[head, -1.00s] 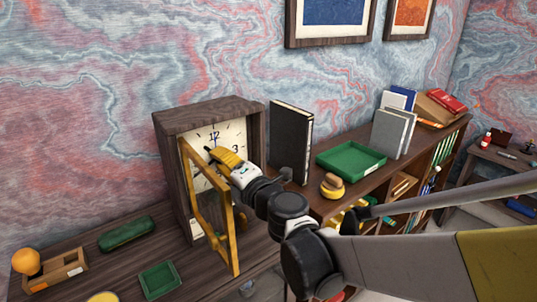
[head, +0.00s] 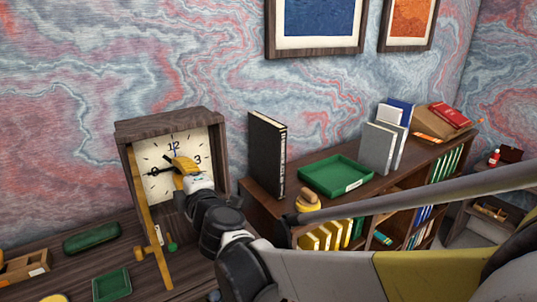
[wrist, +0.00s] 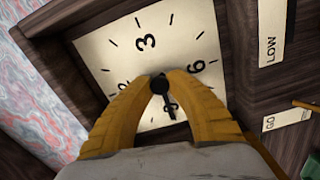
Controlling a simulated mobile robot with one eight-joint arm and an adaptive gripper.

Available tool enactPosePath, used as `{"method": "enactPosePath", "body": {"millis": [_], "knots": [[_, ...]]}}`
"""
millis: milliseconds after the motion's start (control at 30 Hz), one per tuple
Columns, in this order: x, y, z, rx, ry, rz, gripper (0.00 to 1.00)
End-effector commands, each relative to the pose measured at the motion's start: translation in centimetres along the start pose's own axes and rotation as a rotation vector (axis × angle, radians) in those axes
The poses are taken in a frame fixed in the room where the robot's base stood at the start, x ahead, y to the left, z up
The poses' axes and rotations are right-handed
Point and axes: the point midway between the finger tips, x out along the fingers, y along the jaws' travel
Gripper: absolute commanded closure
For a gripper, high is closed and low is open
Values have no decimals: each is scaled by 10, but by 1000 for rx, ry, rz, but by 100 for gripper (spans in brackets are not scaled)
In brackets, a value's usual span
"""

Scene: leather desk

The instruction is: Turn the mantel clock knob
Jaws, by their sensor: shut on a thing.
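The mantel clock (head: 218,150) is a dark wooden case with a cream dial, standing on the desk at left in the head view. Its yellow-framed door (head: 146,215) stands open at the left side. My gripper (head: 180,163) is at the middle of the dial. In the wrist view its yellow fingers (wrist: 160,84) are closed on a small dark knob (wrist: 160,83) at the dial centre, partly hidden by the fingertips. A black hand (wrist: 171,109) shows below the knob; in the head view a hand points towards the 9 side.
Labels reading LOW (wrist: 271,32) and GO (wrist: 288,119) are on the wood beside the dial. A black book (head: 266,155), a green tray (head: 337,174) and upright books stand on the shelf at right. Green trays (head: 112,285) lie on the desk at left.

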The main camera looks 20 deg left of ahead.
Motion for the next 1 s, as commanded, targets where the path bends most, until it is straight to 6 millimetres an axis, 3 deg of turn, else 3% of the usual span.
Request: {"method": "enactPosePath", "body": {"millis": [267,300,367,733,867,1000], "knots": [[0,-1,0,-1,0,0,100],[0,-1,0,-1,0,0,70],[0,-1,0,-1,0,0,56],[-6,0,0,-1,0,0,56],[-26,0,0,0,0,0,56],[-59,0,0,-1,1,0,56]]}}
